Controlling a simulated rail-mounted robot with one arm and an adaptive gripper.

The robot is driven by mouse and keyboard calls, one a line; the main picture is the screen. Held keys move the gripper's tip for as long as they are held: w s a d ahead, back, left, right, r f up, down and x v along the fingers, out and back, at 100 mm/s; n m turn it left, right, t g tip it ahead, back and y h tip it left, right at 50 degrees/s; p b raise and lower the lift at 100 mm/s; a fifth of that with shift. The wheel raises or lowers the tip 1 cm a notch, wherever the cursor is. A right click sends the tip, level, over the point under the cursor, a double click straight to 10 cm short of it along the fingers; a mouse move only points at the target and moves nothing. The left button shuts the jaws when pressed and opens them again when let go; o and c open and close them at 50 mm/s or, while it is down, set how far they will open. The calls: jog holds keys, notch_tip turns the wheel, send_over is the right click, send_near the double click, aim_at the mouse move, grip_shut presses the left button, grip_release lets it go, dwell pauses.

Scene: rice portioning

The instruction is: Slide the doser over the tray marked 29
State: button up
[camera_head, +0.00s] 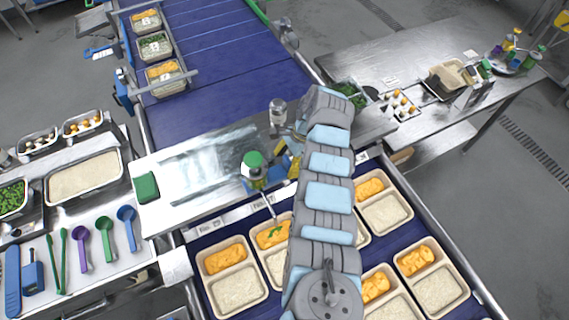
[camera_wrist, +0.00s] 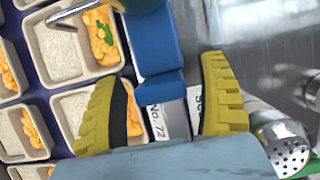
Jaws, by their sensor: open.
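The doser has a green cap (camera_head: 253,159) and a thin metal spout (camera_head: 274,216) in the head view. The spout hangs over the second tray from the left (camera_head: 262,262). A label reading roughly 29 (camera_head: 210,225) sits behind the leftmost tray (camera_head: 232,306). In the wrist view, the doser's blue handle (camera_wrist: 160,55) stands between the yellow fingers of my gripper (camera_wrist: 163,72), with gaps on both sides. My gripper is open. A label reading No. 72 (camera_wrist: 157,122) lies near the handle. In the head view my arm hides most of the gripper and the middle trays.
A green block (camera_head: 147,186) lies on the metal counter left of the doser. Scoops and a rice pan (camera_head: 84,176) stand on the left table. More filled trays (camera_head: 436,275) lie right of my arm. A perforated shaker (camera_wrist: 285,145) is near the right finger in the wrist view.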

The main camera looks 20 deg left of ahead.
jog(key=shift+s+a+f, duration=0.15)
jog(key=shift+s+f, duration=0.05)
jog(key=shift+f, duration=0.45)
